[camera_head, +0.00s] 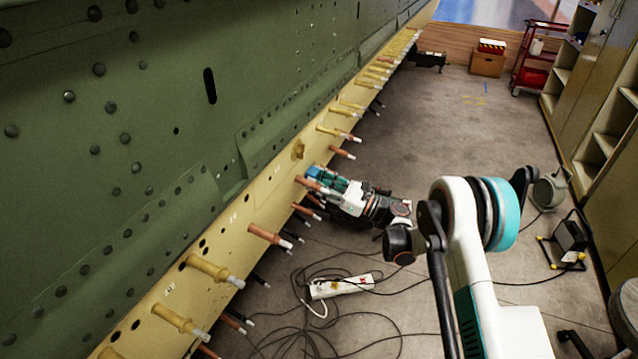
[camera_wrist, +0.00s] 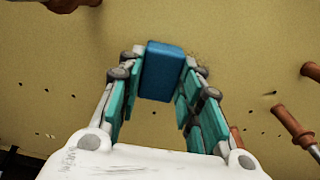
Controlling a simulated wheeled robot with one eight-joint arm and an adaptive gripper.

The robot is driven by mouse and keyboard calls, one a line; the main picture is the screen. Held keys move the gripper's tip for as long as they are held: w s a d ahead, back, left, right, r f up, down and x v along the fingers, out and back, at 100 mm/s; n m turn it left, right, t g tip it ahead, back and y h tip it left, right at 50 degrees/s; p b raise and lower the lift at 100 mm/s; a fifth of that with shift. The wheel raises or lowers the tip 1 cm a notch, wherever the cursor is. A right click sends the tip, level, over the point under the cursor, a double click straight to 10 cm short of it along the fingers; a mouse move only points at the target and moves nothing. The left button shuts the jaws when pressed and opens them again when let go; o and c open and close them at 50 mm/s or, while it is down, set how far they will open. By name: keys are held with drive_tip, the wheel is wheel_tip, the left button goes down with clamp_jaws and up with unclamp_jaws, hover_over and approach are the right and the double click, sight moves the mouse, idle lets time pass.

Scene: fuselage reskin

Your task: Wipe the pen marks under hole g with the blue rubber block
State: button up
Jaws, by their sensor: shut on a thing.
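My gripper (camera_head: 329,182) is shut on the blue rubber block (camera_head: 313,171) beside the yellow panel strip (camera_head: 228,218). In the wrist view the block (camera_wrist: 162,70) sits between the teal finger pads of my gripper (camera_wrist: 160,88), with its far end towards the yellow surface (camera_wrist: 50,85). I cannot tell if the block touches the surface. A faint brownish smudge (camera_wrist: 203,66) shows on the surface just right of the block; it may be pen marks. Small dark holes dot the surface. The letter g cannot be read in either view.
Several brown and yellow pins stick out of the strip, one (camera_head: 270,236) near my gripper; another (camera_wrist: 294,127) is at right in the wrist view. A white power strip (camera_head: 341,286) and loose cables lie on the floor. Shelves (camera_head: 602,90) stand at right.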

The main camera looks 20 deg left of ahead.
drive_tip(key=shift+w+d, duration=0.15)
drive_tip(key=shift+w, duration=1.75)
drive_tip(key=shift+w+d, duration=0.15)
drive_tip(key=shift+w, duration=1.75)
drive_tip(key=s, duration=0.8)
drive_tip(key=shift+s+a, duration=0.25)
drive_tip(key=shift+a, duration=0.2)
drive_tip(key=shift+d, duration=0.1)
drive_tip(key=shift+v, duration=3)
drive_tip(key=shift+w+d, duration=0.1)
drive_tip(key=v, duration=0.2)
drive_tip(key=shift+d, duration=0.4)
